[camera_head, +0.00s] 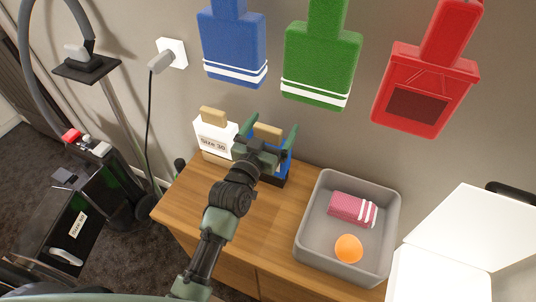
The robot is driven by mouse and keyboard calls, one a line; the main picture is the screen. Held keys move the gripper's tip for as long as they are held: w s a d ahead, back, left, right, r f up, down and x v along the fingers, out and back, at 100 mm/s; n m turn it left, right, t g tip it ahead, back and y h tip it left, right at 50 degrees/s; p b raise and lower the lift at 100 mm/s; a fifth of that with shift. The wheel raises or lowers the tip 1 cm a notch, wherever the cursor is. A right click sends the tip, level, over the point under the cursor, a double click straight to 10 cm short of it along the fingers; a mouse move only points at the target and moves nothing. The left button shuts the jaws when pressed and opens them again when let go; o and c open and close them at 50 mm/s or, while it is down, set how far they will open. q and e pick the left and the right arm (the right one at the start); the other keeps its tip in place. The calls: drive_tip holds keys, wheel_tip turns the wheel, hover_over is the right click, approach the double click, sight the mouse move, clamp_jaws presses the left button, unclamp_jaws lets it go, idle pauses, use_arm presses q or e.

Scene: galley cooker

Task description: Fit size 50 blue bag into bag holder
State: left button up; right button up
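A blue item (284,166) with a tan card top (268,132) stands at the back of the wooden cabinet, beside a white one with a tan top labelled "Size 30" (214,136). My gripper partly hides the blue item, and I see no size on it. My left gripper (266,140) is over the blue item, its two green fingers spread wide on either side of the tan top. Whether they touch it is unclear. A black vacuum cleaner (95,190) at the left carries a "Size 50" label (77,225). My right gripper is out of view.
A grey bin (311,213) on the cabinet (265,218) holds a pink striped sponge (347,208) and an orange ball (348,248). Blue, green and red flat items hang on the wall. A white open-lidded thing (455,245) is at right. A cord hangs from a wall plug (162,60).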

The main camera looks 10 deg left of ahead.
use_arm(q)
drive_tip(key=c, duration=1.9)
wheel_tip(320, 180, up, 7)
drive_tip(key=shift+s+r+p, duration=0.1)
drive_tip(key=shift+s+p, duration=0.05)
drive_tip(key=shift+p, duration=0.2)
drive_tip(key=s+a+y, duration=0.1)
drive_tip(key=s+a, duration=0.1)
drive_tip(key=s, duration=0.5)
drive_tip(key=s+a+n+y+p, duration=0.1)
drive_tip(key=s+a, duration=0.2)
drive_tip(key=s, duration=0.4)
drive_tip(key=s+a+f+n+y, duration=0.1)
drive_tip(key=s+a, duration=0.2)
drive_tip(key=s, duration=0.4)
drive_tip(key=shift+s+p, duration=0.2)
drive_tip(key=shift+p, duration=0.15)
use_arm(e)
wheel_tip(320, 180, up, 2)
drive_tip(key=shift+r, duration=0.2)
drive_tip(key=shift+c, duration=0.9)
